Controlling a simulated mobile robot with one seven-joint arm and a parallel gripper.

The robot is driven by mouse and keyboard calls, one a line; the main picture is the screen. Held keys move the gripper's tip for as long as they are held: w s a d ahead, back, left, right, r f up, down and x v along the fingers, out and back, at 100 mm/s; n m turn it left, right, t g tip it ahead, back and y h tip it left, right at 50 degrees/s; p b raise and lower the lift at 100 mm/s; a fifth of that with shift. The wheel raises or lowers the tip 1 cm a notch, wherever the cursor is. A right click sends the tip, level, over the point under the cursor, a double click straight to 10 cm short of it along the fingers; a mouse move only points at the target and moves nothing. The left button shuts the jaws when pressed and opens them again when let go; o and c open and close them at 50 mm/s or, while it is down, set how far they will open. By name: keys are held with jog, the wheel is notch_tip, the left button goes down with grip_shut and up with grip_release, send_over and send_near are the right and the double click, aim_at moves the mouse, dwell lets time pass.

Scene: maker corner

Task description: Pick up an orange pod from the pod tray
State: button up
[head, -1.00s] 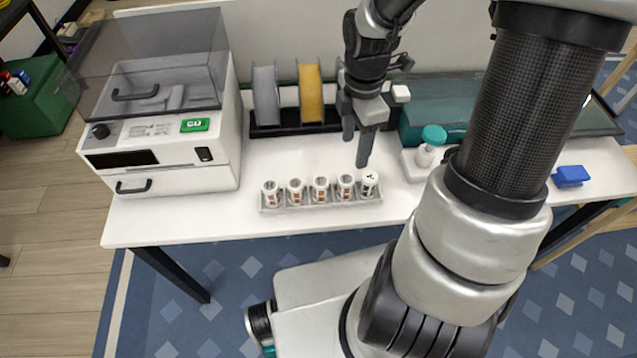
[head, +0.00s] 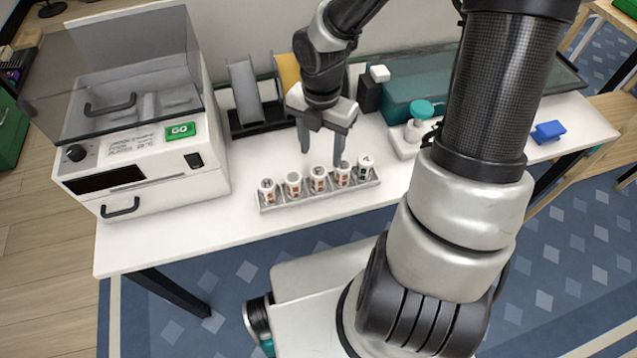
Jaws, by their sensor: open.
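The pod tray (head: 318,198), a narrow grey rack, lies near the front edge of the white table. It holds a row of upright white pods. The rightmost pod (head: 365,166) has dark markings instead. My gripper (head: 321,150) is open and empty, pointing down. Its fingers appear just behind or above the middle and right pods; the exact height and any contact cannot be told.
A white machine with a clear lid and green GO button (head: 181,131) stands left of the tray. Behind are a spool rack (head: 262,118) and a teal box (head: 405,95). A blue object (head: 549,131) lies at far right.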

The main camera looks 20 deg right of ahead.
aim_at(318, 171)
notch_tip(318, 171, down, 4)
jog(key=shift+r+b, duration=0.1)
jog(key=shift+b, duration=0.45)
jog(key=f+b, duration=0.1)
jog(key=f, duration=0.2)
jog(key=f+b, duration=0.1)
jog(key=f, duration=0.1)
jog(key=shift+a+f+b, duration=0.1)
jog(key=shift+a+b, duration=0.2)
jog(key=shift+b, duration=0.05)
jog(key=shift+c, duration=0.3)
jog(key=c, duration=1.1)
